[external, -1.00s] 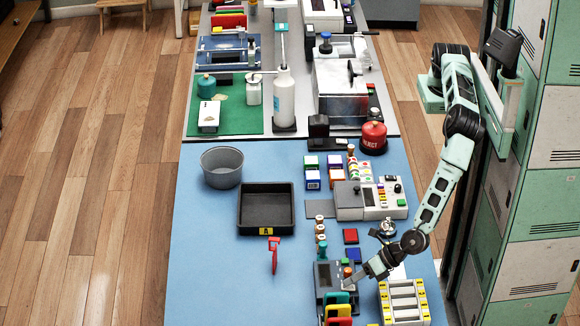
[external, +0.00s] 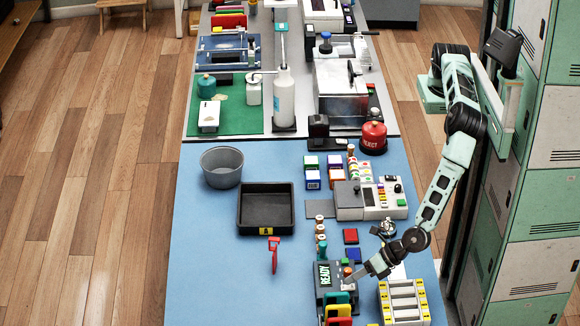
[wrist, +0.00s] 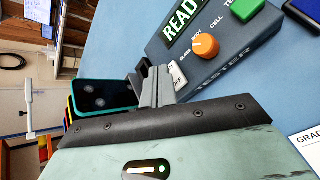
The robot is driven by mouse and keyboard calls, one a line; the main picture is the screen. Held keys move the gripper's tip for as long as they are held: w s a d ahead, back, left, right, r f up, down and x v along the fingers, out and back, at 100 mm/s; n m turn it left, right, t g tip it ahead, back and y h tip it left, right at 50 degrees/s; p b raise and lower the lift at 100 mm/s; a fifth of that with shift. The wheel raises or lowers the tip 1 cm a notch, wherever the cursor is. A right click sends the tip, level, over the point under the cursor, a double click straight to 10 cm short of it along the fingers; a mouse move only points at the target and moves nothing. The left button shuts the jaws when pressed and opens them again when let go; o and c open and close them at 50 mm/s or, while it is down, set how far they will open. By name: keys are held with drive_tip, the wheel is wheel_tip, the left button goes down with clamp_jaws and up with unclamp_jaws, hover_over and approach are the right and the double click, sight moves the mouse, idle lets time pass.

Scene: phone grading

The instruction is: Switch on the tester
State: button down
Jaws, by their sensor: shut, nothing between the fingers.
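The tester (external: 333,284) is a dark grey box on the near right part of the blue table. Its display glows green with the word READY (external: 324,274). In the wrist view the tester (wrist: 207,76) shows an orange knob (wrist: 205,46), a green button (wrist: 247,9) and a white rocker-like key (wrist: 178,75). My gripper (external: 352,282) is at the tester's right side in the external view. In the wrist view the fingers of my gripper (wrist: 152,80) are shut and empty, close beside the white key; whether they touch it I cannot tell.
A phone in a teal case (wrist: 105,95) stands among coloured holders (external: 338,311) by the tester. A yellow-and-white slotted rack (external: 404,302) stands to the right. A black tray (external: 266,207) and a red tool (external: 274,256) lie left, with clear blue table around them.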

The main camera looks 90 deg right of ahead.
sight(356, 289)
drive_tip(key=shift+s+r+p, duration=0.2)
drive_tip(key=shift+r+p, duration=0.5)
drive_tip(key=shift+r, duration=0.55)
drive_tip(key=shift+s+r+p, duration=0.15)
drive_tip(key=shift+r+p, duration=0.5)
drive_tip(key=shift+r, duration=0.6)
drive_tip(key=w+d+r+m+g+h+b, duration=0.1)
drive_tip(key=d+r+m+g, duration=0.3)
drive_tip(key=d, duration=0.5)
drive_tip(key=d+r+m+g+h+b, duration=0.2)
drive_tip(key=d+r+m, duration=0.35)
drive_tip(key=d, duration=0.35)
drive_tip(key=s+d+r+m+g+y+b, duration=0.1)
drive_tip(key=s+d+r+m, duration=0.4)
drive_tip(key=s+d, duration=0.5)
drive_tip(key=s+d+r+m+g+y+b, duration=0.1)
drive_tip(key=s+d+r+m+g+b, duration=0.1)
drive_tip(key=s+d+r+m, duration=0.4)
drive_tip(key=s+d+g, duration=0.1)
drive_tip(key=s+d, duration=0.3)
drive_tip(key=d, duration=0.1)
drive_tip(key=shift+d+g+y, duration=0.2)
drive_tip(key=shift+g+y, duration=0.1)
drive_tip(key=shift+g, duration=0.1)
